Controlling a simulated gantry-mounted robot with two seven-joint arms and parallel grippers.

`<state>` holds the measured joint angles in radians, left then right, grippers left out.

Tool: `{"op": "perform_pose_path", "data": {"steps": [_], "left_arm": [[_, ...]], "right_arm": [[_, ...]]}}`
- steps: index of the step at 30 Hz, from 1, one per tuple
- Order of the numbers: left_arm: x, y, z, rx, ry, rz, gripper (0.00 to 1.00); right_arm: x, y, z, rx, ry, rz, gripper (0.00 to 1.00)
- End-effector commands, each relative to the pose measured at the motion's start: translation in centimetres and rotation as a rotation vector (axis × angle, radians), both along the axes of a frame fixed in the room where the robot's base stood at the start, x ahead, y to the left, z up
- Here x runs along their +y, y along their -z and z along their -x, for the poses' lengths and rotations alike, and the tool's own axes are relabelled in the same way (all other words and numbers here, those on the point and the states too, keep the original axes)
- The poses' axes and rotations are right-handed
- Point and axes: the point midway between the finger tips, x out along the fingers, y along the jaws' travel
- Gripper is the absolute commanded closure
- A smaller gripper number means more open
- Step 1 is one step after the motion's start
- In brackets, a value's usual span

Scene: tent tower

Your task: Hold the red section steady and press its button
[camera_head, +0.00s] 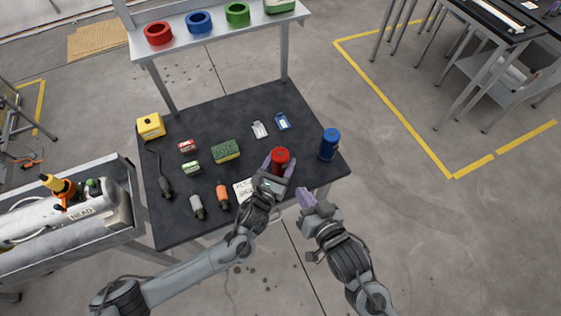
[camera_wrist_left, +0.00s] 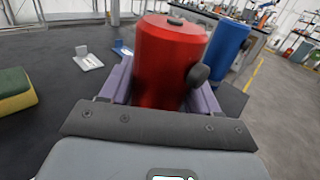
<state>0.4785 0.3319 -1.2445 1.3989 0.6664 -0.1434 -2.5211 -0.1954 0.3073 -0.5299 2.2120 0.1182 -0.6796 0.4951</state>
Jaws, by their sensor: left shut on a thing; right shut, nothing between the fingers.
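The red section (camera_head: 280,157) is a short red cylinder standing upright near the front right of the dark table. In the left wrist view the red section (camera_wrist_left: 168,62) shows a dark round button (camera_wrist_left: 197,75) on its right side. My left gripper (camera_head: 278,165) is shut on the red section, with a purple finger on each side of it. My right gripper (camera_head: 306,198) is shut and empty, off the table's front edge, below and right of the red section. It is apart from the section and the button.
A blue cylinder (camera_head: 329,144) stands right of the red section. A green-yellow sponge (camera_head: 226,150), screwdriver-like tools (camera_head: 222,196) and small cards (camera_head: 260,130) lie to the left and behind. A shelf (camera_head: 215,32) with coloured rings stands at the back.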

Motion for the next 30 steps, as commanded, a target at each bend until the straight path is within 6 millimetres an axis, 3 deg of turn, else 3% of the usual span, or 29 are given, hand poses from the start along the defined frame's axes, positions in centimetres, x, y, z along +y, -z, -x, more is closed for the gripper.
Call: {"op": "perform_pose_path", "data": {"steps": [24,30], "left_arm": [[0.03,0.06,0.01,0.001,0.0,0.0,0.88],[0.02,0.06,0.01,0.001,0.0,0.0,0.88]], "right_arm": [[0.0,0.0,0.0,0.001,0.001,-0.002,1.0],[0.05,-0.14,-0.03,0.028,0.029,-0.082,1.0]]}}
